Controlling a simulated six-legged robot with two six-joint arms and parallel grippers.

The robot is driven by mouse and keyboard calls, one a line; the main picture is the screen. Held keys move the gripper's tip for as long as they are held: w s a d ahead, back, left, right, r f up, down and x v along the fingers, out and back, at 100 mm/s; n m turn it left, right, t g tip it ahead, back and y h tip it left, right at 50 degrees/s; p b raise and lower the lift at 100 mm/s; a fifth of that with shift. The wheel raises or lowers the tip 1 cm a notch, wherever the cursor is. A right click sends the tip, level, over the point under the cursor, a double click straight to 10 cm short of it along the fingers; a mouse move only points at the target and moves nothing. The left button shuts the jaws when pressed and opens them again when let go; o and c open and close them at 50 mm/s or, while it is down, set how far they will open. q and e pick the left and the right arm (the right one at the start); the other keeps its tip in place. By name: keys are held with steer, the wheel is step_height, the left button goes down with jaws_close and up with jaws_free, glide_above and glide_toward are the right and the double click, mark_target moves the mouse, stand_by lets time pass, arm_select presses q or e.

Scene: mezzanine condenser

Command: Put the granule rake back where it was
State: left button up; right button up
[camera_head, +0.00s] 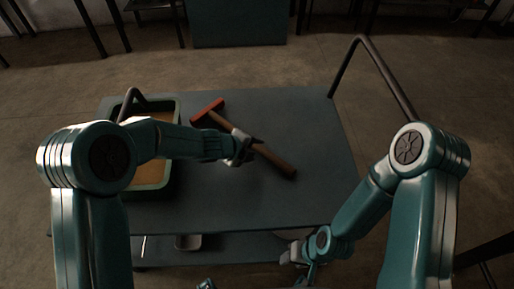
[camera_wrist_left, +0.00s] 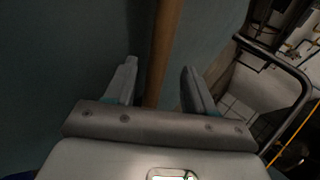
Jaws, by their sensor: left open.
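The granule rake (camera_head: 274,159) lies on the dark table top, with a red-orange head (camera_head: 207,110) at its upper left end and a brown wooden handle running down to the right. My left gripper (camera_head: 249,151) is open at the handle and hides part of it. In the left wrist view the handle (camera_wrist_left: 164,45) runs between the two spread fingers of the left gripper (camera_wrist_left: 158,85). I cannot tell whether they touch it. My right gripper (camera_head: 293,256) is low in the head view, by the table's front edge; its fingers are not clear.
A green-rimmed tray (camera_head: 150,186) with tan contents stands at the table's left, partly behind my left arm. The table (camera_head: 310,195) is clear to the right of the rake. Dark rails (camera_head: 385,73) rise at both sides. A lower shelf (camera_head: 225,248) holds small items.

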arm_select(q)
steer(key=p+v, duration=0.2)
steer(key=v, duration=0.7)
